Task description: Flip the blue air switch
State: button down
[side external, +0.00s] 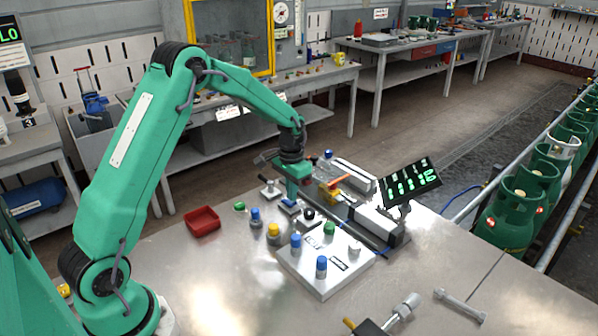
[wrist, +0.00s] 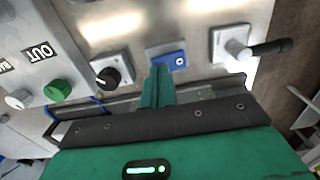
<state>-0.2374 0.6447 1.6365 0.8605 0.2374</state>
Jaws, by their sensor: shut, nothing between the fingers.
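The blue air switch (wrist: 171,53) is a small blue block on a pale plate, with a white round mark on it, in the upper middle of the wrist view. In the side view the blue switch (side external: 289,207) shows just below my gripper (side external: 291,196). In the wrist view my green gripper (wrist: 159,70) has its fingers together with nothing between them. The fingertips overlap the near edge of the switch in that view. I cannot tell whether they touch it.
A black knob (wrist: 108,77) sits left of the switch, and a lever with a black handle (wrist: 270,47) to its right. A panel with buttons (side external: 318,282) and a yellow-capped button (side external: 273,232) stand close by. A red tray (side external: 202,221) lies left.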

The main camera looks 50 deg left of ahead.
jog(key=shift+f, duration=0.65)
dwell(0.5)
jog(key=shift+r, duration=3.55)
jog(key=s+d+r+t, duration=0.1)
jog(key=s+d+r, duration=0.3)
jog(key=s+r, duration=0.25)
jog(key=s+d+r+t, duration=0.2)
jog(key=s+d+r, duration=0.2)
jog(key=s+r, duration=0.25)
jog(key=s+d+r+t, duration=0.1)
jog(key=s+d, duration=0.3)
jog(key=s, duration=0.9)
jog(key=shift+s+r+t, duration=0.3)
jog(key=shift+r+t, duration=0.05)
jog(key=shift+t, duration=0.45)
